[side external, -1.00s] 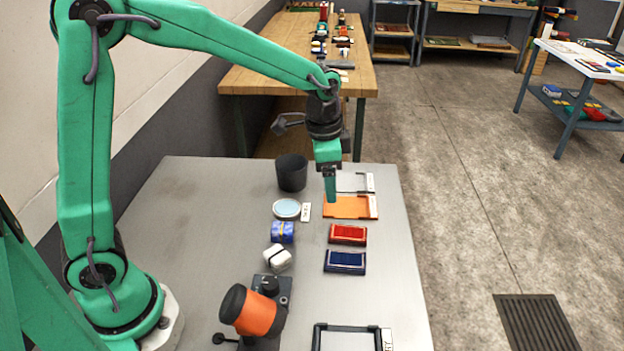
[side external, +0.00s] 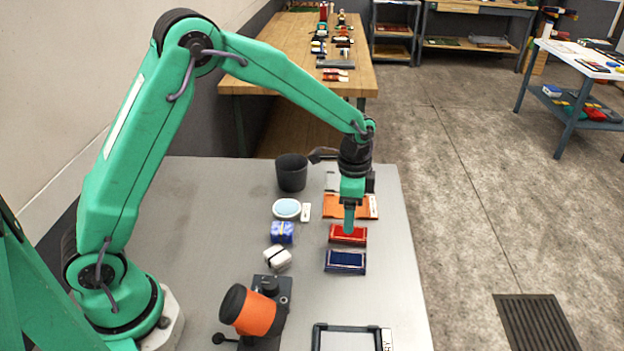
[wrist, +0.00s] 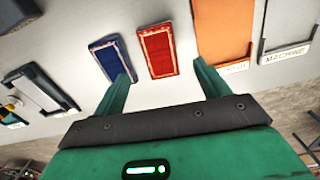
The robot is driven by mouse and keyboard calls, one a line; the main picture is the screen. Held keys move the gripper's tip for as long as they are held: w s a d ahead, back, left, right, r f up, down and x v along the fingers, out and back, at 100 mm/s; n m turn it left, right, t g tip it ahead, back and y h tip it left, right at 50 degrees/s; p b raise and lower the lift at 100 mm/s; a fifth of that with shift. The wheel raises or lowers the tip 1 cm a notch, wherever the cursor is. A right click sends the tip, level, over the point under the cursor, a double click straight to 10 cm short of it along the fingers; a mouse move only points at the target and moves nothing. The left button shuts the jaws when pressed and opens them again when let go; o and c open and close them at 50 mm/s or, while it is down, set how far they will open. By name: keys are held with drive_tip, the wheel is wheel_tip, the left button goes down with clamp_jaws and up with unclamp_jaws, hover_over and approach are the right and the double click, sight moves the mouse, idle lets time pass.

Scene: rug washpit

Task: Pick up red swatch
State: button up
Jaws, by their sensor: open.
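The red swatch (side external: 358,235) is a small flat red block with a pale patterned border, lying on the grey table. It also shows in the wrist view (wrist: 158,52), beyond and between my fingertips. My gripper (side external: 348,229) points down over the swatch in the side view and hides part of it. In the wrist view my gripper (wrist: 160,68) is open, with nothing between its fingers. Whether a fingertip touches the swatch cannot be told.
A blue swatch (side external: 345,262) lies just in front of the red one. An orange tray (side external: 366,208) lies just behind. A black cup (side external: 291,172), a light-blue oval dish (side external: 286,208), a blue block (side external: 282,232) and a white block (side external: 277,258) stand to the left.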

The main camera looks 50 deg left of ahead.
drive_tip(key=shift+f, duration=0.45)
drive_tip(key=shift+f, duration=2.6)
drive_tip(key=c, duration=1.1)
